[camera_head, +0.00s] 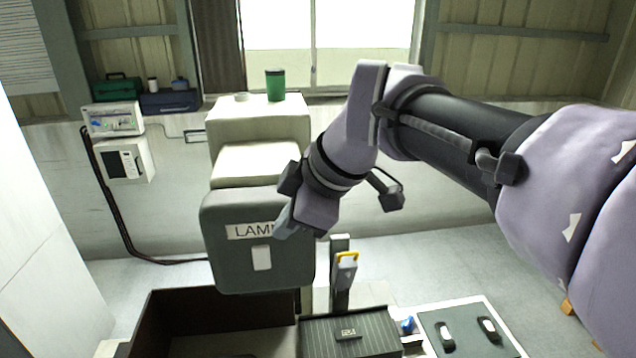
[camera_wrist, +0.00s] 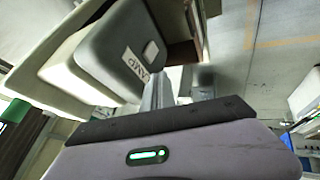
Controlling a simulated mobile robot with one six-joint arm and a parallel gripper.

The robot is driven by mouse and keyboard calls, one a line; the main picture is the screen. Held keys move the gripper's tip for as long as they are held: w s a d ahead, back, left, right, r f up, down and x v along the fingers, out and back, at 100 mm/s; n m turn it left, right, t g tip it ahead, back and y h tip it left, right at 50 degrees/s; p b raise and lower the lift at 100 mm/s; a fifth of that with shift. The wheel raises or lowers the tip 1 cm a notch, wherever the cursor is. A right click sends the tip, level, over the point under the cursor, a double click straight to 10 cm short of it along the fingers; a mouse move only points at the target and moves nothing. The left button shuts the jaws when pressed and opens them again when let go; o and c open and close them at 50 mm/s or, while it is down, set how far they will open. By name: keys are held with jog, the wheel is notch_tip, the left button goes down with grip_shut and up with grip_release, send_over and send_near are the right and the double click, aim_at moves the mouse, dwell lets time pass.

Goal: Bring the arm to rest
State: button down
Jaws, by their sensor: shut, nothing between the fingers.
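My arm reaches in from the right in the head view, raised and bent, with the wrist hanging downward. My gripper (camera_head: 284,232) is shut and empty. It is in front of the grey machine cover labelled "LAMP" (camera_head: 229,269), overlapping the label's right end in the picture. I cannot tell how wide the gap to the cover is. The wrist view shows my gripper (camera_wrist: 168,88) at the centre, with the tilted cover (camera_wrist: 105,50) at upper left.
Below are a brown open box (camera_head: 160,325), a ribbed dark case (camera_head: 368,338) and a grey panel with handles (camera_head: 468,335). A post with a yellow-handled item (camera_head: 346,268) stands close below my gripper. A green cup (camera_head: 275,86) stands on the machine top. Floor at right looks mostly clear.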

jog(key=s+d+f+m+h+b, duration=0.1)
jog(key=s+d+f+m+b, duration=0.4)
jog(key=f+b, duration=0.5)
jog(key=s+d+f+m+t+h+b, duration=0.1)
jog(key=s+d+f+m+b, duration=0.5)
jog(key=f, duration=1.3)
jog(key=s+d+f+m+t+h+b, duration=0.1)
jog(key=s+d+f+m+b, duration=0.5)
jog(key=f+m+b, duration=0.6)
notch_tip(320, 180, down, 2)
jog(key=d+h+b, duration=0.1)
jog(key=b, duration=0.1)
jog(key=shift+d+f+b, duration=0.15)
jog(key=shift+d+b, duration=0.15)
jog(key=shift+b, duration=0.1)
jog(key=c, duration=2.2)
grip_release()
